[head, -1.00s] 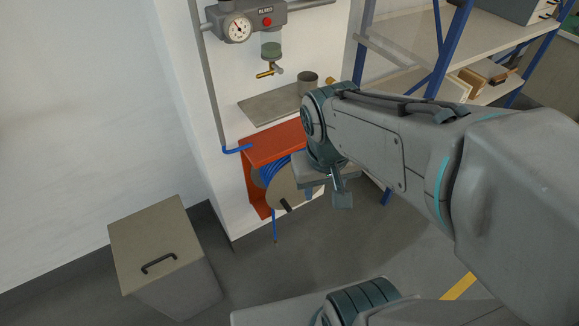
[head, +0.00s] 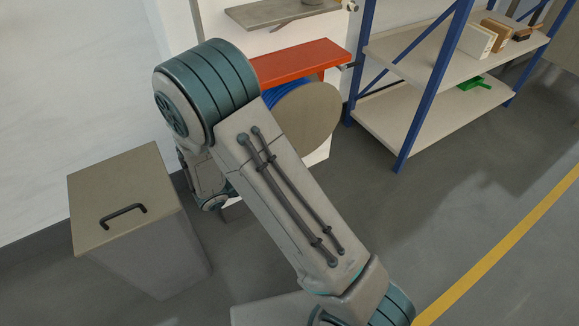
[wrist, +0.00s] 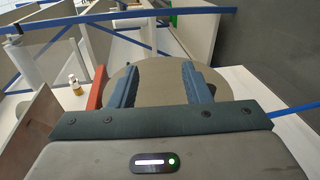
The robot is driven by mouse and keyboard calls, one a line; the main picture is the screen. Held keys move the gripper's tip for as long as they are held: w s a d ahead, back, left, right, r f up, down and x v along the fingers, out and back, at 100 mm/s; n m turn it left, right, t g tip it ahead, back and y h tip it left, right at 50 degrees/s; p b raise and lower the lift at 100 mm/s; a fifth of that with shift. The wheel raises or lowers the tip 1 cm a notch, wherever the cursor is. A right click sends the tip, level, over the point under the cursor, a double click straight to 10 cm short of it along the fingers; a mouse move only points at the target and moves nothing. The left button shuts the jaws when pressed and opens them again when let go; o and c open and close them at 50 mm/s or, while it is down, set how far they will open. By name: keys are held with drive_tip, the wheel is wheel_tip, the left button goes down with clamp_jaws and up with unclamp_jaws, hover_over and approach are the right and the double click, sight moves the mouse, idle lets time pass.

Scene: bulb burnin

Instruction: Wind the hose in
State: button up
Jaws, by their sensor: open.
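The hose reel shows its round tan side disc (head: 312,118) under a red-orange bracket (head: 302,62) on the white wall. Blue hose (head: 284,94) is wound behind the disc. My arm covers the reel's lower left part, and I cannot see the crank handle. In the wrist view my gripper (wrist: 160,84) is open, its two blue-grey fingers apart with the tan disc (wrist: 150,72) behind and between them. Nothing shows held. The bracket (wrist: 98,88) is left of the fingers. A blue strand, likely hose (wrist: 294,108), runs off right. The gripper is hidden in the head view.
A lidded grey bin (head: 125,205) stands at left. A small wall shelf (head: 270,14) is above the bracket. A blue-framed rack (head: 435,85) stands at right. The floor at lower right is clear, with a yellow line (head: 500,250).

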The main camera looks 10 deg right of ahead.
drive_tip(key=w+a+f+n+t+y+b, duration=0.1)
drive_tip(key=w+a+f+n+t+b, duration=0.15)
drive_tip(key=f, duration=0.25)
drive_tip(key=w+a+f+n+t+b, duration=0.1)
drive_tip(key=a+f+t, duration=0.2)
drive_tip(key=a+f, duration=0.15)
drive_tip(key=b+x, duration=0.3)
drive_tip(key=x, duration=1.1)
drive_tip(key=shift+s+d, duration=0.3)
drive_tip(key=shift+m, duration=0.25)
clamp_jaws()
